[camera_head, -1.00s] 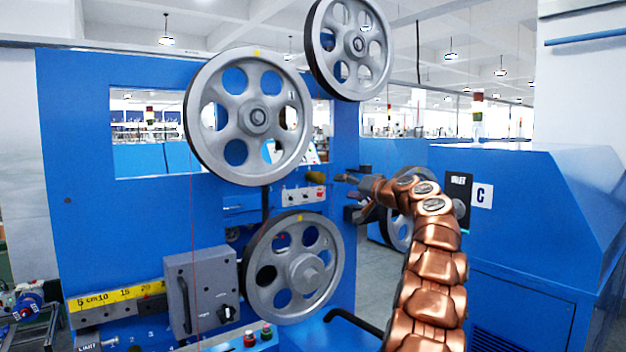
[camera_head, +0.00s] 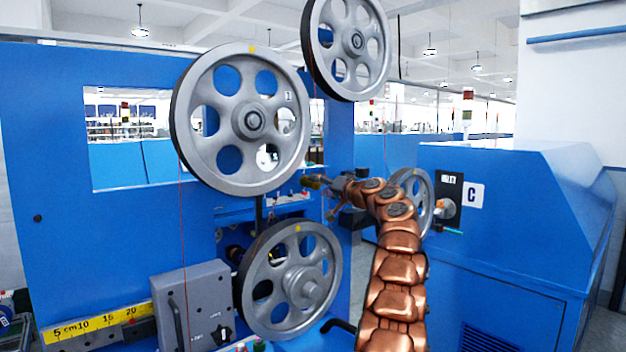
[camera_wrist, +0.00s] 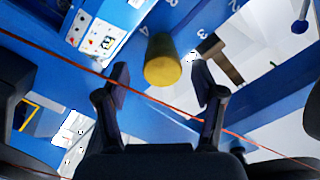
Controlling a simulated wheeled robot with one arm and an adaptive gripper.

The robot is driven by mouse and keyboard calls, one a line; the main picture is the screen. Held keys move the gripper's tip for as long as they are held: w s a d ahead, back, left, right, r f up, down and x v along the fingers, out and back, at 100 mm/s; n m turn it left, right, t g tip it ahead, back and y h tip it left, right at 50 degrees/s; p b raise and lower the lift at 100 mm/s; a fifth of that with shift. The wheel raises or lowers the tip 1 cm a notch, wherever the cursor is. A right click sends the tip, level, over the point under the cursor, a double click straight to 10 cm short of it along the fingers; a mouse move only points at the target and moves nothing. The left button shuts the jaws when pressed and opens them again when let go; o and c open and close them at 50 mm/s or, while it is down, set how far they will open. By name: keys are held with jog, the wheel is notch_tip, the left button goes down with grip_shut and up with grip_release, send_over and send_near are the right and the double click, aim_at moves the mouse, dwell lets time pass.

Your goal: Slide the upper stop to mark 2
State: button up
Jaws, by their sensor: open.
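A yellow-brown cylindrical knob (camera_wrist: 162,62), which looks like the upper stop, sticks out from the blue panel in the wrist view. It also shows as a small olive knob (camera_head: 312,183) right of the upper front wheel in the head view. My gripper (camera_wrist: 160,80) is open, with one finger on each side of the knob's near end; I cannot tell whether either touches it. In the head view my gripper (camera_head: 332,190) is close beside the knob. Turned white numerals show on the panel around the knob; mark 2 cannot be read with certainty.
The upper front wheel (camera_head: 252,120) and lower wheel (camera_head: 300,283) stand left of my arm. A blue cabinet (camera_head: 500,230) stands at right. A grey box (camera_head: 205,305) is at lower left.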

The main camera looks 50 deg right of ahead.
aim_at(317, 184)
jog(key=shift+w+d+r+p, duration=0.1)
jog(key=shift+w+d+p, duration=0.05)
jog(key=shift+w+p, duration=1.35)
jog(key=shift+w, duration=0.15)
jog(key=shift+c, duration=0.2)
grip_shut()
